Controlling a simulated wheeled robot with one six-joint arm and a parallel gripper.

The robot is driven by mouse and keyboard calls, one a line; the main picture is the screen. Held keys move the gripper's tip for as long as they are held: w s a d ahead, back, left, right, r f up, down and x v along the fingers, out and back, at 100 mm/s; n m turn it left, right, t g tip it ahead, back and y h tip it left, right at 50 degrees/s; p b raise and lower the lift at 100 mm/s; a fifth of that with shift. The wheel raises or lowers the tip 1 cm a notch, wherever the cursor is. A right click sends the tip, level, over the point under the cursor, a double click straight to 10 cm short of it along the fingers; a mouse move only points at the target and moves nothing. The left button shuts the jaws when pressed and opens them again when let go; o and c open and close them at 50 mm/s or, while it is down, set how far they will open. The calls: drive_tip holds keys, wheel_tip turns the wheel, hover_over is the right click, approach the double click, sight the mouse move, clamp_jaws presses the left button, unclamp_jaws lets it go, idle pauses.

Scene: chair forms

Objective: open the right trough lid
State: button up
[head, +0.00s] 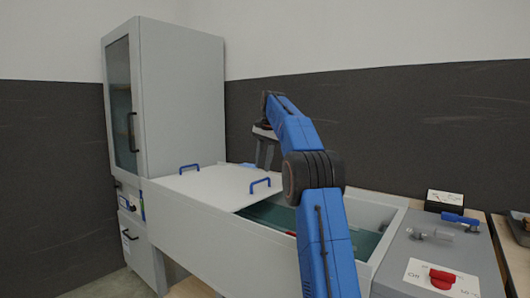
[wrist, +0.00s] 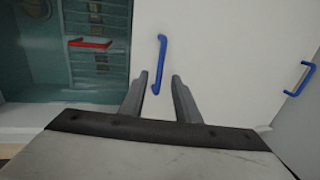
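The trough (head: 220,235) is a long white box. A flat white lid panel (head: 215,185) covers its left part, and its right part is uncovered, showing a teal interior (head: 275,213). Two blue handles stand on the covered part, one near the right edge (head: 260,182) and one farther left (head: 189,168). My gripper (head: 265,165) is over the lid's right end, fingers pointing down. In the wrist view my gripper (wrist: 159,77) is open, with the nearer blue handle (wrist: 161,60) in line with the gap between its fingers. I cannot tell whether they touch. The farther handle (wrist: 299,79) is at right.
A red item (wrist: 90,43) shows in the uncovered trough. A tall grey cabinet (head: 180,100) stands at the left. A grey unit with a red knob (head: 442,279) and a small black-and-white meter (head: 444,201) are on the right. A dark wall panel runs behind.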

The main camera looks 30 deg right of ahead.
wheel_tip(320, 180, up, 6)
drive_tip(key=s, duration=0.1)
drive_tip(key=shift+d, duration=0.2)
drive_tip(key=shift+s+r, duration=0.1)
idle(0.5)
drive_tip(key=s+a+r+n, duration=0.1)
drive_tip(key=s+a+n, duration=0.2)
drive_tip(key=s+a, duration=0.75)
drive_tip(key=s+a+f+n+t, duration=0.1)
drive_tip(key=s+a+f+n, duration=0.15)
drive_tip(key=s+a, duration=0.35)
drive_tip(key=s+a+f+n, duration=0.2)
drive_tip(key=s+a+f, duration=0.1)
drive_tip(key=s, duration=0.5)
drive_tip(key=s+a+f+n+t, duration=0.1)
drive_tip(key=s+a+f+n, duration=0.2)
drive_tip(key=s+f, duration=1)
drive_tip(key=s+a+f+n, duration=0.3)
drive_tip(key=s+a+f, duration=0.1)
drive_tip(key=s+f, duration=1)
drive_tip(key=shift+a+f+t+h, duration=0.2)
drive_tip(key=shift+a+t+h, duration=0.1)
drive_tip(key=shift+t+h, duration=0.1)
drive_tip(key=shift+s+n, duration=0.15)
drive_tip(key=shift+n, duration=0.1)
